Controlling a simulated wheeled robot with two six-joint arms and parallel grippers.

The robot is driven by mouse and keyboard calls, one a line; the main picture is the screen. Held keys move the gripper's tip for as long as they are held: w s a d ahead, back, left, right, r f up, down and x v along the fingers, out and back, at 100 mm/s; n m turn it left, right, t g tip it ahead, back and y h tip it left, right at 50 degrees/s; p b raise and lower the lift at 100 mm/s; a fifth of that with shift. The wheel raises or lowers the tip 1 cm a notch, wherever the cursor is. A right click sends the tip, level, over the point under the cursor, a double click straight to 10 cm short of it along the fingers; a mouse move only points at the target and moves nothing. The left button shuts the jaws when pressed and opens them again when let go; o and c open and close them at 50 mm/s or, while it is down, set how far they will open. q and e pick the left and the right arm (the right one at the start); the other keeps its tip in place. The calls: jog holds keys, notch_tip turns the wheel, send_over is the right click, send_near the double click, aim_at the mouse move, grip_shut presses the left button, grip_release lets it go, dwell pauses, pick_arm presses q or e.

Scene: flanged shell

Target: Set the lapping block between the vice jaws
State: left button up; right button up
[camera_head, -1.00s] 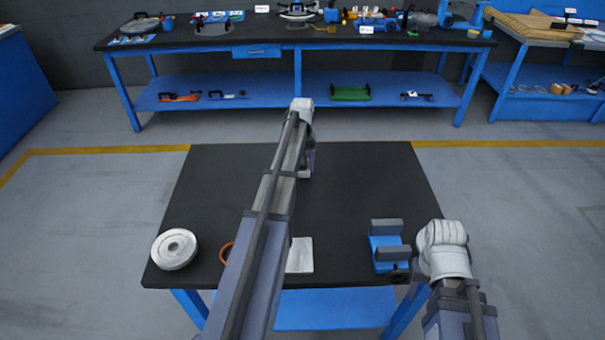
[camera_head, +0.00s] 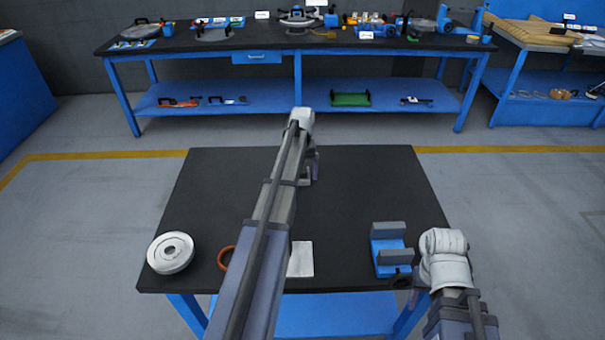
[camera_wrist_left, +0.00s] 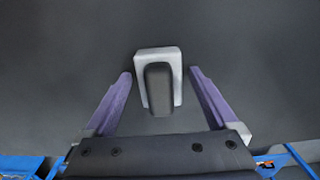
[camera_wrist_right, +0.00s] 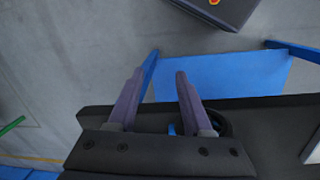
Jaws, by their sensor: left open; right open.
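The lapping block, seen as a light grey block with a dark rounded handle (camera_wrist_left: 160,90), lies on the dark table top in the left wrist view. My left gripper (camera_wrist_left: 160,73) is open, with one finger on each side of the block and a gap on both sides. The vice (camera_head: 389,248) has a blue body and two grey jaws with an empty gap. It stands at the table's front right. My right gripper (camera_wrist_right: 160,72) is open and empty near the front edge, close to the vice.
A round white flanged part (camera_head: 171,253) sits at the table's front left. An orange ring (camera_head: 226,258) and a pale flat plate (camera_head: 301,259) lie beside my left arm. The table's back right (camera_head: 370,180) is clear. A long workbench (camera_head: 240,40) stands behind.

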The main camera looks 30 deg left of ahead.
pick_arm(q)
notch_tip(320, 180, up, 12)
jog(key=p, duration=1.2)
jog(key=shift+r, duration=0.2)
jog(key=s+d+m, duration=0.3)
jog(key=s+d, duration=0.3)
jog(key=d, duration=0.6)
jog(key=s+d+m, duration=0.2)
jog(key=s+d, duration=0.4)
jog(key=d, duration=0.6)
jog(key=s+d+m+y, duration=0.1)
jog(key=s+d+m, duration=0.4)
jog(key=s+d, duration=0.6)
jog(key=shift+s+d, duration=0.4)
jog(key=shift+s, duration=0.85)
jog(key=shift+o, duration=0.6)
